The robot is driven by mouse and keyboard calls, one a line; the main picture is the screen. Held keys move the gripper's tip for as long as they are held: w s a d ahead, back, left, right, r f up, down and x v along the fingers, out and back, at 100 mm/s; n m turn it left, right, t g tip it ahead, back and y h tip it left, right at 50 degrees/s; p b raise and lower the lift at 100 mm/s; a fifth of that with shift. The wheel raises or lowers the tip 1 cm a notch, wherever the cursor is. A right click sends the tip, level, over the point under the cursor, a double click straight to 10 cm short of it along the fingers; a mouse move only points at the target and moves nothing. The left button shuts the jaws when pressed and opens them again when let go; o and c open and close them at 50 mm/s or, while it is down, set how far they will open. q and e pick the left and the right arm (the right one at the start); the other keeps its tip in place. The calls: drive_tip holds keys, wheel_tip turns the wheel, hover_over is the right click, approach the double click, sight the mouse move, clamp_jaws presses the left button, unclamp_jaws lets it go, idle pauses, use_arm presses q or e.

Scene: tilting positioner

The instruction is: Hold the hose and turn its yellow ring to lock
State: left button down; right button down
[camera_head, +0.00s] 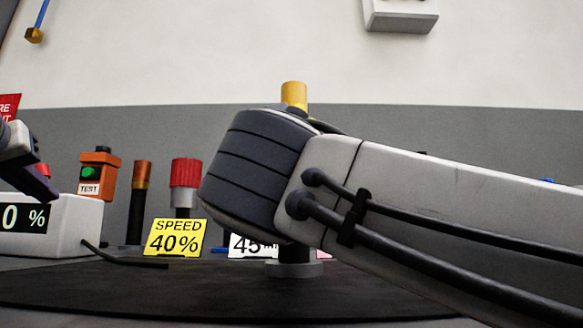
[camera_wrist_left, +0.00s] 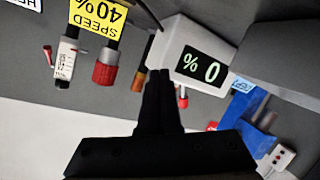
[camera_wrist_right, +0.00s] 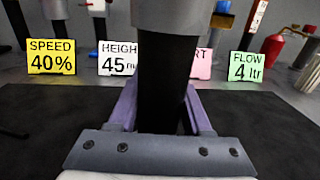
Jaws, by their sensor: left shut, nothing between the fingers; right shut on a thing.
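A yellow cylindrical piece (camera_head: 293,94), which looks like the ring, shows above my right wrist in the head view. A grey round foot (camera_head: 294,268) shows below the wrist; the part between is hidden. In the right wrist view my right gripper (camera_wrist_right: 162,100) is shut around a dark upright cylinder (camera_wrist_right: 165,65), which looks like the hose. A wider grey part sits above it; no yellow ring shows there. My left gripper (camera_head: 42,185) is at the left edge of the head view, far from the ring. Its fingers are together and empty in the left wrist view (camera_wrist_left: 160,88).
A white box with a percent display (camera_head: 45,222) stands near my left gripper. A yellow SPEED 40% card (camera_head: 175,238), a red-capped post (camera_head: 185,180) and an orange TEST box (camera_head: 98,175) stand behind the dark mat (camera_head: 200,288). My right forearm covers the right side.

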use_arm(q)
drive_tip(key=s+d+r+m+h, duration=0.2)
drive_tip(key=d+h, duration=0.2)
drive_tip(key=d, duration=0.3)
drive_tip(key=s+d+r+m+g+h, duration=0.1)
drive_tip(key=s+d+r+m+h, duration=0.1)
drive_tip(key=d+h, duration=0.3)
drive_tip(key=s+d+r+m+h, duration=0.2)
drive_tip(key=s+d+r+h, duration=0.1)
drive_tip(key=d, duration=0.8)
drive_tip(key=shift+s+r+m+g+h, duration=0.2)
drive_tip(key=shift+r+m+g+h, duration=0.1)
drive_tip(key=shift+r+h, duration=0.65)
drive_tip(key=shift+d+f, duration=0.15)
drive_tip(key=shift+f, duration=0.1)
drive_tip(key=d, duration=0.8)
drive_tip(key=shift+w+d, duration=0.3)
drive_tip(key=shift+d+f, duration=0.1)
drive_tip(key=shift+d, duration=0.3)
